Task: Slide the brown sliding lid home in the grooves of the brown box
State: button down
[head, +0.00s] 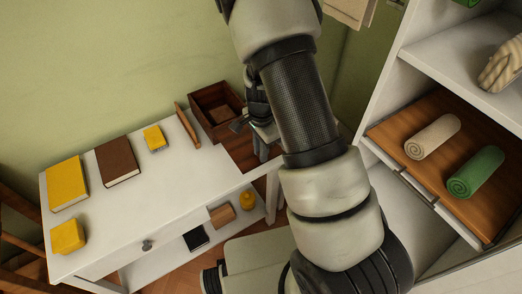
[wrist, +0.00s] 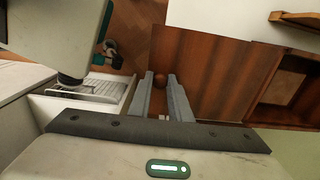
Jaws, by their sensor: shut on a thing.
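The brown box (head: 196,101) stands open at the back right of the white table, and its open part also shows at the right in the wrist view (wrist: 262,101). The brown sliding lid (wrist: 215,62) is a flat striped panel beside the opening, with a small round knob (wrist: 159,80). In the head view the lid (head: 240,152) lies in front of the box, partly behind my arm. My gripper (wrist: 162,78) is shut on the lid at its knob. The box's inside is partly uncovered. I cannot tell how far the lid's edge is in the grooves.
Yellow and brown books (head: 117,160) and small yellow things lie farther left on the white table (head: 150,205). A shelf unit (head: 440,55) with rolled towels is at the right, close to my arm.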

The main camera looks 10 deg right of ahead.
aim_at(246, 138)
jog(key=shift+w+a+p, duration=0.2)
jog(key=shift+w, duration=0.35)
jog(key=shift+w+a+p, duration=0.15)
jog(key=shift+w, duration=0.35)
dwell(2.1)
jog(key=shift+w+a, duration=0.1)
jog(key=shift+w, duration=0.2)
jog(key=shift+w+a, duration=0.2)
jog(key=shift+w, duration=0.4)
jog(key=shift+w+a, duration=0.1)
jog(key=shift+w, duration=0.2)
jog(key=shift+w+a+p, duration=0.25)
jog(key=shift+w+p, duration=0.05)
jog(key=shift+w, duration=0.4)
jog(key=shift+w, duration=0.2)
jog(key=shift+w+a, duration=0.15)
jog(key=shift+w, duration=0.15)
jog(key=shift+w+a, duration=0.3)
jog(key=shift+w, duration=0.6)
jog(key=shift+w, duration=0.3)
